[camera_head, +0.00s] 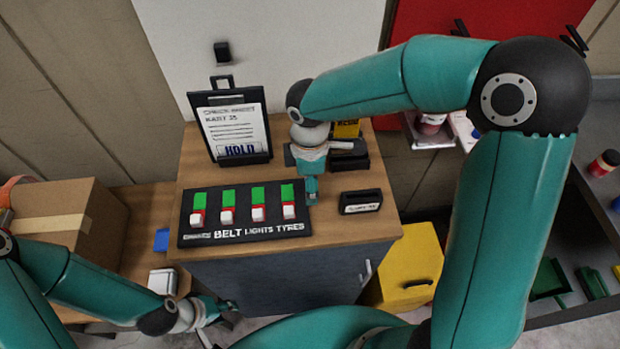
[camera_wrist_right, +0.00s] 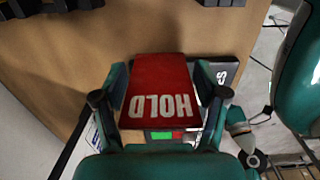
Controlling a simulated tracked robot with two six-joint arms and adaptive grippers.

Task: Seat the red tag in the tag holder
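The red tag (camera_wrist_right: 165,85) with white HOLD lettering is between the two fingers of my right gripper (camera_wrist_right: 165,95). The fingers press on its two sides, and it is held above the black switch panel. In the head view my right gripper (camera_head: 311,190) is over the panel's right end; its wrist hides the tag there. A small black holder with a white label (camera_head: 361,202), apparently the tag holder, stands just right of this gripper on the wooden top. My left gripper (camera_head: 222,318) is low in front of the cabinet, with its fingers apart and empty.
The black switch panel (camera_head: 242,233) has several green, red and white switches. A clipboard (camera_head: 233,125) reading HOLD stands behind it. A black block with a yellow card (camera_head: 347,130) stands at the back right. The wooden top is bare around the labelled holder.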

